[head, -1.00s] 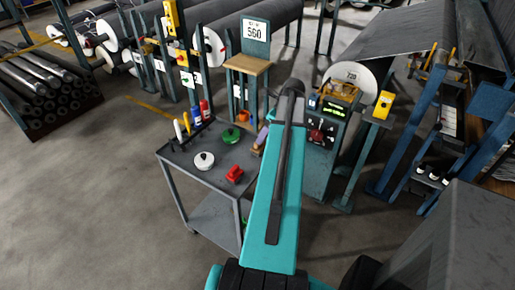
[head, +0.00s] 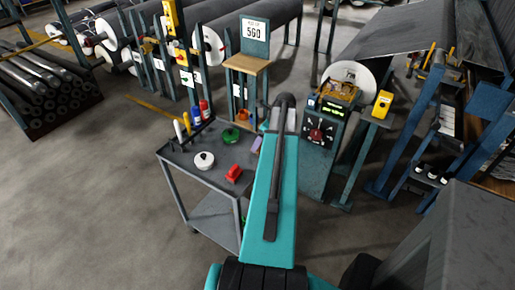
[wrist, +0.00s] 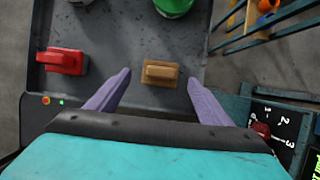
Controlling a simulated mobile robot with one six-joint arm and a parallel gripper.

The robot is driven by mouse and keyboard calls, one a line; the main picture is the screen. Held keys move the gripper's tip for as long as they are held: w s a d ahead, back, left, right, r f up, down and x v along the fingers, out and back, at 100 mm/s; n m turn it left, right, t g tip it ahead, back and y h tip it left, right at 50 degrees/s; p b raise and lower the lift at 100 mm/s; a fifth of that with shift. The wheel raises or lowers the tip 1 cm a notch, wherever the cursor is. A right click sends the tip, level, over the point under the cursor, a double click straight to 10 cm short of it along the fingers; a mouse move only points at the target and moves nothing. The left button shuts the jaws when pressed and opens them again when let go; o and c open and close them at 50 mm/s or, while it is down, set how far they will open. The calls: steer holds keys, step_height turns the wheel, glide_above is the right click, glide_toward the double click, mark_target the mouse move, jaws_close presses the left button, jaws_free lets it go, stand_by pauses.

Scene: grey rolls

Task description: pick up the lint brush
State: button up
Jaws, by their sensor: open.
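The lint brush (wrist: 160,73) appears to be the small tan wooden block on the dark cart top (wrist: 118,88) in the wrist view. My gripper (wrist: 159,78) is open, with one purple finger to the left of the block and one to the right. Gaps show on both sides, and the fingers look apart from it. Their height above the cart top is hard to tell. In the head view my teal arm covers the block, and only a bit of a purple finger shows beside it.
A red object (head: 234,173), a white round object (head: 204,160) and a green one (head: 231,135) sit on the cart. Several coloured bottles (head: 197,115) stand at its back edge. A control panel (head: 319,130) stands right of my arm.

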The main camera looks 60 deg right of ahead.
steer(key=shift+w+f, duration=0.1)
steer(key=shift+p+x, duration=0.75)
steer(key=shift+x, duration=0.4)
steer(key=shift+p+x, duration=0.3)
steer(key=shift+x, duration=1.05)
steer(key=c, duration=1.3)
steer(key=shift+r, duration=0.2)
